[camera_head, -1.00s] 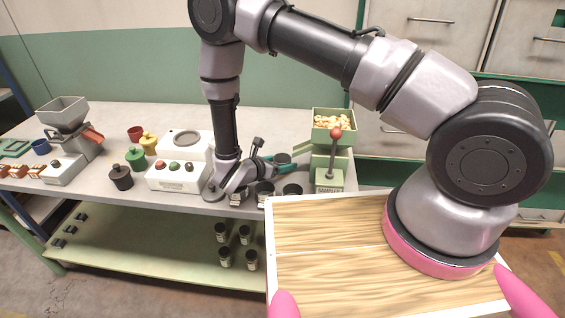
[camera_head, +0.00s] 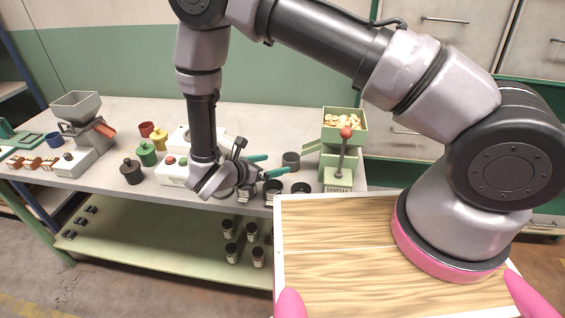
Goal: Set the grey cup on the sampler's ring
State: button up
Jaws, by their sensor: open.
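The grey cup (camera_head: 291,160) stands upright at the left side of the sampler (camera_head: 338,172), close to its spout. The sampler is pale green, with a hopper of nuts on top and a red-knobbed lever. I cannot make out the ring; the cup or the spout may hide it, so I cannot tell whether the cup rests on it. My gripper (camera_head: 277,164) has teal fingers, is open and empty, and points right toward the cup. Its fingertips are just left of the cup, with a small gap visible.
Dark-lidded jars (camera_head: 301,188) stand at the bench's front edge, below my gripper. A white button box (camera_head: 172,174) is partly hidden behind my arm. Black, green and yellow lidded pots, a red cup (camera_head: 146,129), a blue cup (camera_head: 53,139) and a grey hopper machine (camera_head: 88,150) stand left.

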jog(key=shift+v, duration=1.05)
jog(key=w+d+r+m+g+y, duration=0.1)
jog(key=d+r+m+g, duration=0.2)
jog(key=d+r+m, duration=0.35)
jog(key=w+d+r+m+g+y, duration=0.1)
jog(key=d+r+m+g, duration=0.2)
jog(key=r, duration=0.6)
jog(key=w+d+r+m+g, duration=0.1)
jog(key=d+r+m+g, duration=0.1)
jog(key=d+r+m, duration=0.45)
jog(key=s+d+r+m+t+y, duration=0.2)
jog(key=s+d+r+m+y, duration=0.1)
jog(key=r, duration=0.4)
jog(key=s+d+r+m+t+y, duration=0.1)
jog(key=s+d+r+m+y, duration=0.2)
jog(key=r+m, duration=0.4)
jog(key=s+d+r+m+t+y, duration=0.2)
jog(key=s+d+r+m+y, duration=0.1)
jog(key=r, duration=0.6)
jog(key=shift+s+d+m+t+y, duration=0.3)
jog(key=shift+s+d+m, duration=0.55)
jog(key=shift+s+m, duration=0.6)
jog(key=shift+s+n, duration=0.2)
jog(key=shift+n, duration=0.05)
